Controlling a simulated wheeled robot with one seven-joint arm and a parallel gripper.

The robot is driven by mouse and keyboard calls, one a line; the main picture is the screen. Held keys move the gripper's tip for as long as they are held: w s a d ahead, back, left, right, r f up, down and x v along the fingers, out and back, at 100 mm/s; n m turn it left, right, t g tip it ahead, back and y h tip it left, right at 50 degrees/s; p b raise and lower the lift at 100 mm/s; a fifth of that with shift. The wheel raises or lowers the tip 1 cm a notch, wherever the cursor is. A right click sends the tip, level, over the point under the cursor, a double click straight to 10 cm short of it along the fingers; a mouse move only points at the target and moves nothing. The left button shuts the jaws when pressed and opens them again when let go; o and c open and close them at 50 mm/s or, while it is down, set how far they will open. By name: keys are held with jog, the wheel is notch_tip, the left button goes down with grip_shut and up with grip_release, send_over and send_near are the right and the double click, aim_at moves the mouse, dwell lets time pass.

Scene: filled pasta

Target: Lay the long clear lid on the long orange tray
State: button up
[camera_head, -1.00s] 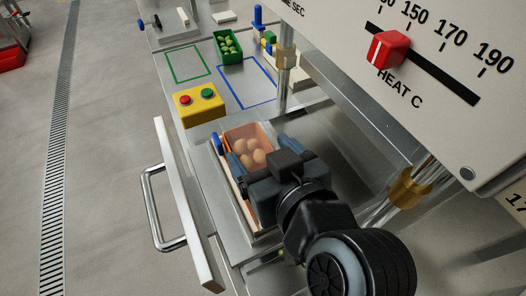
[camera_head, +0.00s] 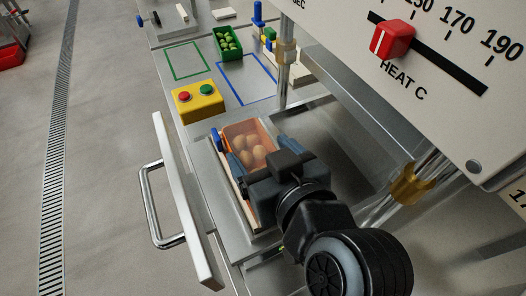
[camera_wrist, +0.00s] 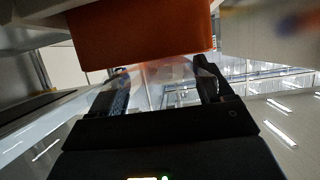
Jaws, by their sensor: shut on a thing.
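The long orange tray (camera_head: 266,213) sits in the metal bay behind the white front panel, with several round tan pieces inside. In the wrist view its orange wall (camera_wrist: 145,38) fills the top middle. My gripper (camera_head: 260,152) is over the tray, a finger toward each long side. It is shut on the clear lid, seen as a faint see-through sheet between the fingers in the wrist view (camera_wrist: 160,76). In the head view the tan pieces look hazy, as if through the lid. My gripper hides the tray's near half. I cannot tell whether the lid touches the rim.
A yellow box with red and green buttons (camera_head: 198,101) stands beyond the tray. A green tray of green pieces (camera_head: 228,43) and a blue outline lie farther back. The heat panel (camera_head: 450,75) overhangs on the right, with a metal post (camera_head: 284,75) beside it. A handled white panel (camera_head: 185,205) borders the left.

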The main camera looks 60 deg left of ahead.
jog(key=o, duration=0.9)
jog(key=shift+b+v, duration=0.55)
jog(key=shift+v, duration=3.4)
